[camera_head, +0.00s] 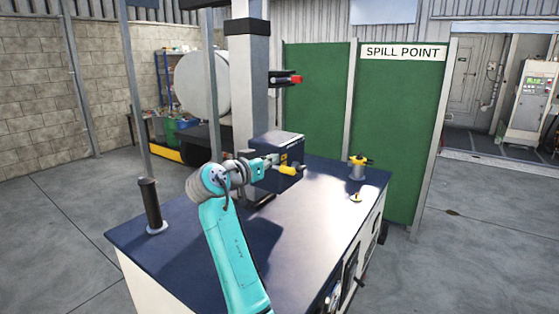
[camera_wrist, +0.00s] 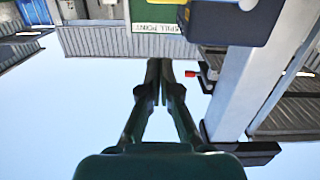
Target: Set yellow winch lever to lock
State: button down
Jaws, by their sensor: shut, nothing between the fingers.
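A dark blue box unit (camera_head: 278,148) stands at the back of the bench, with a yellow handle (camera_head: 289,170) low on its front right. This handle looks like the yellow winch lever; its lock marking cannot be read. In the wrist view, the dark box (camera_wrist: 228,24) is at the top right, with a yellow part (camera_wrist: 184,16) at its left edge. My gripper (camera_wrist: 162,66) is shut and empty, its fingertips left of and below the box in that picture, apart from the yellow part. In the head view, my wrist is beside the box and hides part of it.
The blue bench top (camera_head: 320,205) is mostly clear. A yellow-topped fitting (camera_head: 358,166) and a small yellow piece (camera_head: 355,197) are at its right. A dark post (camera_head: 151,205) stands at left. A red-tipped arm (camera_head: 288,80) juts from the grey column (camera_head: 248,95). Green panels (camera_head: 396,125) stand behind.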

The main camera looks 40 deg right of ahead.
jog(key=shift+v, duration=1.75)
jog(key=shift+s, duration=0.1)
